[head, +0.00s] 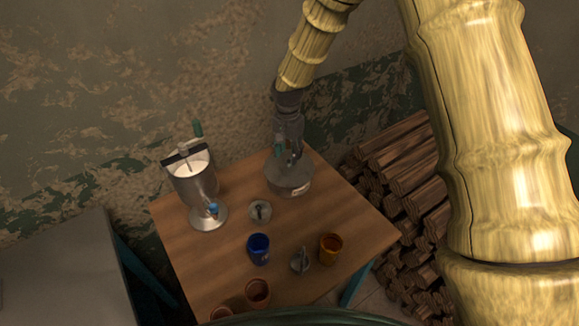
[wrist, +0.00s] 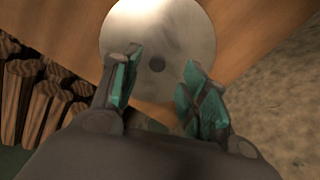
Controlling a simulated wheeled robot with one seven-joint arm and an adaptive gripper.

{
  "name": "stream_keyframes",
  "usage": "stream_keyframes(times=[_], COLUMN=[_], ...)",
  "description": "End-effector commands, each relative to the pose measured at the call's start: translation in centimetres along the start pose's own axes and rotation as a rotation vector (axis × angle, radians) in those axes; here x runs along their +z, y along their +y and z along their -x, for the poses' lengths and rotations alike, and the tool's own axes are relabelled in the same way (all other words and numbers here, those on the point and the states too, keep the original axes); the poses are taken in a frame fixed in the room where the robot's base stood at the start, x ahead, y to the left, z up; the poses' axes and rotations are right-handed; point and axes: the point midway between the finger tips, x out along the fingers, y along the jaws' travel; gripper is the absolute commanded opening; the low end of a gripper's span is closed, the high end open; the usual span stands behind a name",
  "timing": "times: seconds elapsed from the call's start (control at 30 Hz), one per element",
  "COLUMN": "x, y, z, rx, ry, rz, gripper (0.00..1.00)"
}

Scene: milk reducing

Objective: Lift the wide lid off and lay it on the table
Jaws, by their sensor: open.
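The wide lid (wrist: 165,22) is a round, pale metal disc with a small dark knob at its middle in the wrist view. In the head view it tops a wide, low grey pot (head: 290,186) at the back right of the wooden table (head: 215,260). My gripper (wrist: 160,70) is open, with its green-padded fingers apart on either side of the knob in the picture. In the head view my gripper (head: 286,156) points down just over the lid and hides part of it. I cannot tell whether the fingers touch the knob.
A metal vessel with white liquid (head: 190,168) stands at the back left. A small lid-like disc (head: 260,211), blue cup (head: 258,250), small grey handled piece (head: 300,261), amber cup (head: 330,248) and brown cups (head: 257,291) occupy the middle and front. The right corner is clear; stacked logs (head: 400,170) lie beyond.

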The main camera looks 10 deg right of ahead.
Motion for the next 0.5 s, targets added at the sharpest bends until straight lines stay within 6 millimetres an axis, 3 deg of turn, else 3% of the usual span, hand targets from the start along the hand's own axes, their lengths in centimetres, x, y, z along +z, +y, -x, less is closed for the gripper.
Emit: stream_keyframes(times=[0.5], x=[0.0], y=[0.4], z=[-4.0], rx=[0.001], ry=[-0.001], rz=[0.000], gripper=[0.44])
